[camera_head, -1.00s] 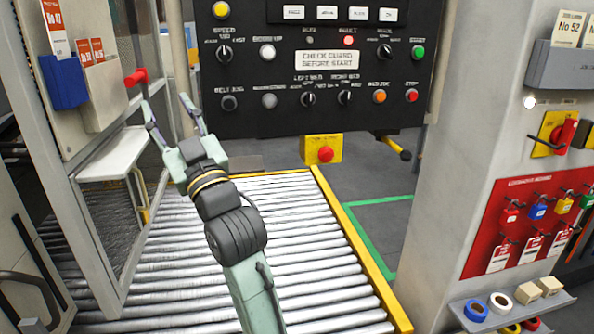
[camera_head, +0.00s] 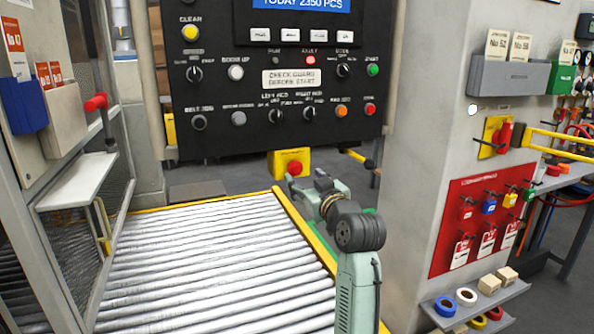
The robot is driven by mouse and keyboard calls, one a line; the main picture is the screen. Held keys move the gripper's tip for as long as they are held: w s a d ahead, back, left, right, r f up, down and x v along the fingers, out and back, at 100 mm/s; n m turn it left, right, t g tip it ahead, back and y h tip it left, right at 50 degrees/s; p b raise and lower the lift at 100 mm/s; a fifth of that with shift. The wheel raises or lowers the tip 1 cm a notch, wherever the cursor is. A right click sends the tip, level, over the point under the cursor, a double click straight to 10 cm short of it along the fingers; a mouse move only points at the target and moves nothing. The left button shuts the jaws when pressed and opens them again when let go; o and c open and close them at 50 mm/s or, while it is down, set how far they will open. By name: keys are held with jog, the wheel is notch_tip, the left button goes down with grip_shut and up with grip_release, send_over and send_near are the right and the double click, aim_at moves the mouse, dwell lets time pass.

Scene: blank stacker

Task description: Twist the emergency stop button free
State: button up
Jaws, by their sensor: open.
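The emergency stop button (camera_head: 294,168) is a red mushroom head on a yellow box (camera_head: 276,160). It hangs below the black control panel, at the far end of the roller conveyor. My gripper (camera_head: 305,178) is open and empty, with its fingers pointing away from the camera toward the box. In the picture one fingertip is just below the button and the other is to its right. I cannot tell how much depth separates the fingers from the button. The lower right of the yellow box is partly behind my gripper.
The black control panel (camera_head: 215,100) with knobs and lit buttons is above the box. A yellow-black handle (camera_head: 357,158) sticks out right of it. The roller conveyor (camera_head: 190,260) lies below. A grey pillar (camera_head: 425,130) with a red lockout board (camera_head: 476,235) stands at right, mesh guarding at left.

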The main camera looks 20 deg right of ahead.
aim_at(297, 171)
jog(key=w+p, duration=0.1)
jog(key=w, duration=0.4)
jog(key=shift+w+a, duration=0.15)
jog(key=shift+c, duration=0.5)
jog(key=c, duration=1.1)
